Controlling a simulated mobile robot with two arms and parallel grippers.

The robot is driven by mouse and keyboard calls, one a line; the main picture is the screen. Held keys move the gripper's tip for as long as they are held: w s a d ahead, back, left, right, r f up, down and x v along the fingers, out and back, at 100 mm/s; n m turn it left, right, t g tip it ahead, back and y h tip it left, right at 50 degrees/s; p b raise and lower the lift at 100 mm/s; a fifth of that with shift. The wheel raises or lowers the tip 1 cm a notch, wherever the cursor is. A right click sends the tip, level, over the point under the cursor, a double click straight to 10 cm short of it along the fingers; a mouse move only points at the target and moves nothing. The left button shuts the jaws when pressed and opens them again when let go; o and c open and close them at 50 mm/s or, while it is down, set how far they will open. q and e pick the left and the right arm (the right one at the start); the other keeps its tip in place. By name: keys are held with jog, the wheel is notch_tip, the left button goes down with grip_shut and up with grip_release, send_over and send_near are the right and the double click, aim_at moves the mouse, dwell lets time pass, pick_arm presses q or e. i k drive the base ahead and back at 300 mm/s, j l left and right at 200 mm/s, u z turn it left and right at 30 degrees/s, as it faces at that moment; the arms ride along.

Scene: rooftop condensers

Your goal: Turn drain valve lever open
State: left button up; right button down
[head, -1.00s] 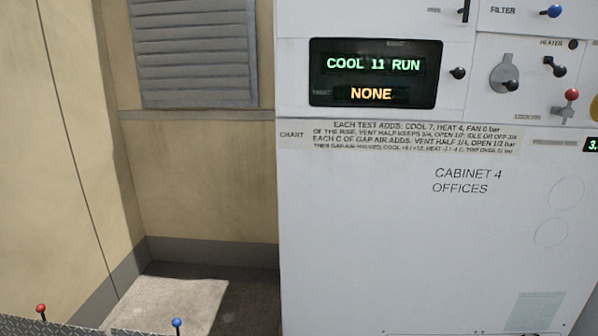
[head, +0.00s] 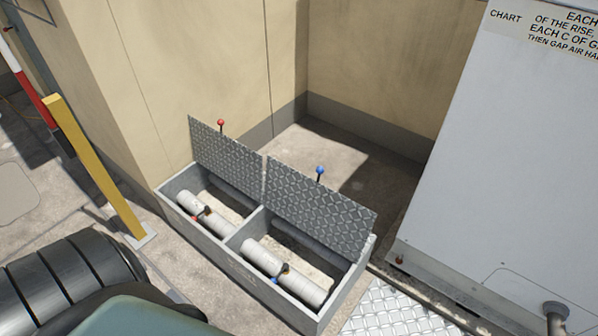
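A grey floor box (head: 214,246) with two compartments stands beside the cabinet. Both of its tread-plate lids are raised. The left lid (head: 228,158) carries a red-knobbed handle (head: 221,123) and the right lid (head: 320,212) a blue-knobbed handle (head: 320,171). A pale pipe lies in each compartment. The left pipe (head: 187,203) has a small dark valve lever with a red tip (head: 195,218). The right pipe (head: 308,290) has a dark valve lever with a blue tip (head: 274,281). I cannot tell which is the drain valve or how far each is turned. Neither gripper is in view.
A white cabinet (head: 490,140) stands at the right, with a pipe stub (head: 556,315) low on it. A yellow post (head: 97,170) and a red-and-white post (head: 48,115) stand left. A tan wall is behind the box. Bright tread plate (head: 385,310) lies at the front.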

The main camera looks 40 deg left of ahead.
aim_at(285, 267)
jog(key=k+u, duration=0.1)
jog(key=u, duration=1.2)
